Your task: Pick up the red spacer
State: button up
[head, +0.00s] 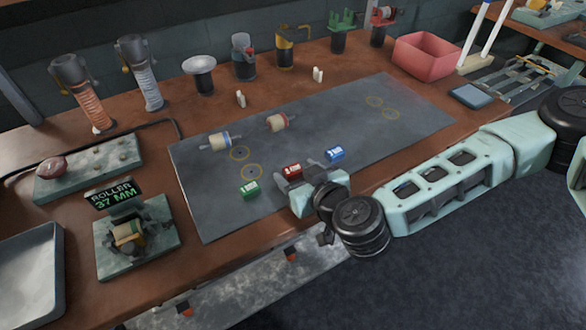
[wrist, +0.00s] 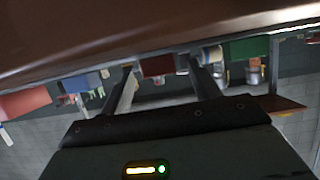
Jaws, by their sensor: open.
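The red spacer (head: 292,170) is a small red block with a white label, lying on the dark grey mat (head: 215,205). My gripper (head: 294,178) is low over the mat at its front edge, with its fingers pointing at the spacer. In the wrist view the red spacer (wrist: 157,66) shows between the two spread fingertips. My gripper (wrist: 161,72) is open, with a finger on each side of the spacer. Whether either finger touches it cannot be told.
A green block (head: 249,190) lies left of the red spacer and a blue block (head: 335,154) lies right of it. Two rollers (head: 219,141) (head: 280,122) lie farther back. A pink bin (head: 427,56) stands at the back right. The mat's right half is mostly clear.

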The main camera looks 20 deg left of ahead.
jog(key=shift+w+a+f, duration=0.2)
jog(key=shift+w+a, duration=0.05)
jog(key=shift+a, duration=0.1)
jog(key=c, duration=1.1)
jog(key=shift+o, duration=0.2)
jog(key=shift+r, duration=0.1)
notch_tip(320, 180, up, 10)
